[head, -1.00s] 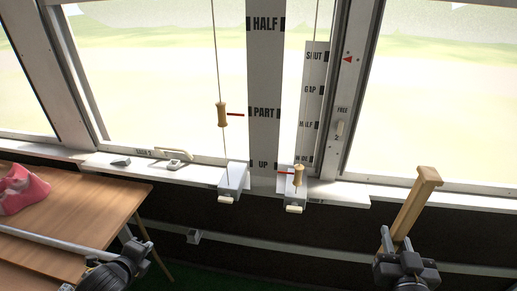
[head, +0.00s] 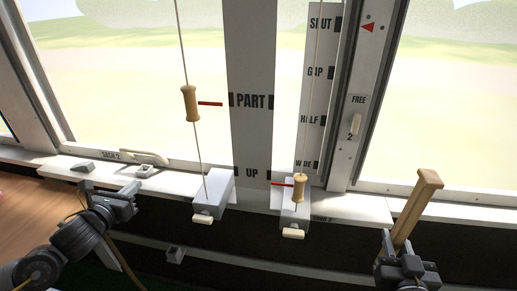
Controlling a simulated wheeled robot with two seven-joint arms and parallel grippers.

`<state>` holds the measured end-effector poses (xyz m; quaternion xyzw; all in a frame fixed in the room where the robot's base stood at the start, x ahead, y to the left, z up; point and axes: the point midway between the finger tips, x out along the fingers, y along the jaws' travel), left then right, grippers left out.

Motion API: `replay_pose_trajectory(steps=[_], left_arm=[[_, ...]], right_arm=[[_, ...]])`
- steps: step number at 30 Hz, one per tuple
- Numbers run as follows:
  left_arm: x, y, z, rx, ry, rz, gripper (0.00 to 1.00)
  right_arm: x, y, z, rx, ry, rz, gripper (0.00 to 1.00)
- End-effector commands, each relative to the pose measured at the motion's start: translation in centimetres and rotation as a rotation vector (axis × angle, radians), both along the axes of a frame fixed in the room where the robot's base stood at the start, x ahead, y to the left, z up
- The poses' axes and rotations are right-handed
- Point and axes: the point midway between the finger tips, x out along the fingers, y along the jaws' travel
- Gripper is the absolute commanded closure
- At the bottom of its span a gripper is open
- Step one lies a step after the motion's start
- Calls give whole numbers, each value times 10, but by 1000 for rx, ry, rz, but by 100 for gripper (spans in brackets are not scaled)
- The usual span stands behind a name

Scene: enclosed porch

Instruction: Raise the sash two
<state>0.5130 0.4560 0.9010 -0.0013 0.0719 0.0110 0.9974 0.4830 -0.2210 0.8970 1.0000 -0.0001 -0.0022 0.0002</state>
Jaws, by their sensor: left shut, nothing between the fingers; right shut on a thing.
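The window sash labelled "SASH 2" (head: 97,155) has a pale handle (head: 143,156) on its bottom rail, low against the sill. A cord with a wooden toggle (head: 190,104) hangs at the left, its red pointer level with PART on the tall scale (head: 251,135). A second wooden toggle (head: 299,188) hangs low at the right, its red pointer just below UP and WIDE. My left gripper (head: 124,196) is shut and empty, just in front of the sill and below the handle. My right gripper (head: 397,245) is shut on a wooden bar (head: 412,208), which stands tilted up from it.
Two grey cleat boxes with pale levers, left (head: 213,187) and right (head: 293,217), jut from the sill under the cords. A lever (head: 356,124) marked FREE and 2 is on the right post. A brown table (head: 20,215) lies at the lower left.

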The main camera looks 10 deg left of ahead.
Motion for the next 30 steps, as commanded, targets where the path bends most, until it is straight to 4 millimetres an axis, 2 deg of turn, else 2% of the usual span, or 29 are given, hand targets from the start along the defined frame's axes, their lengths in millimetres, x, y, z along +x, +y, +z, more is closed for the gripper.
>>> replay_pose_trajectory(steps=[5,11,24,27,30], left_arm=[[2,0,1,4,-1,-1,100],[21,1,1,1,-5,1,100],[102,2,-11,-1,-2,1,100],[96,2,8,2,0,-1,100],[94,2,17,2,0,-1,100]], right_arm=[[0,0,2,0,-1,0,100],[0,0,5,0,-1,0,100],[0,0,19,0,-1,0,100],[0,0,31,0,-1,0,100],[0,0,36,0,-1,0,100]])
